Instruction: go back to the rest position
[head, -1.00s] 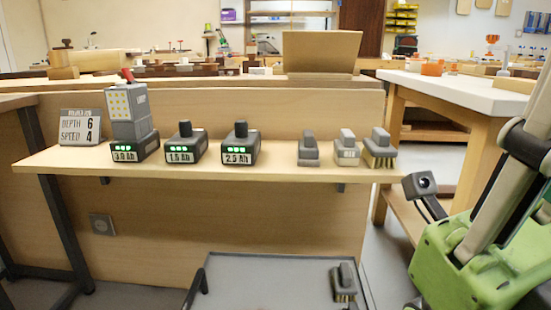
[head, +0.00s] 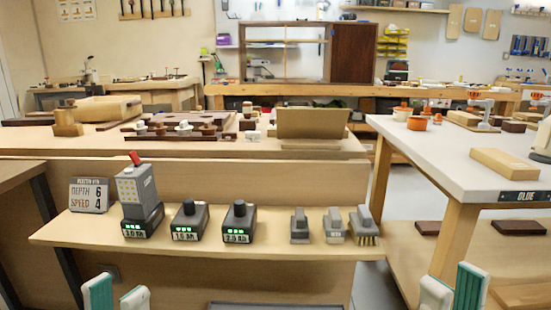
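My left gripper (head: 117,293) shows at the bottom left edge in the head view, its two green-and-white fingers apart with nothing between them. My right gripper (head: 453,288) shows at the bottom right, its fingers also apart and empty. Both point upward in the picture, in front of the wooden shelf (head: 270,245), and neither is seen touching anything. The rest of both arms is out of view.
On the shelf stand a sign (head: 89,195), several battery packs (head: 238,222), a grey dotted block (head: 136,185) on the leftmost pack, and several brushes (head: 366,226). A white-topped table (head: 440,160) stands at right. A grey tray edge (head: 270,306) shows at bottom.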

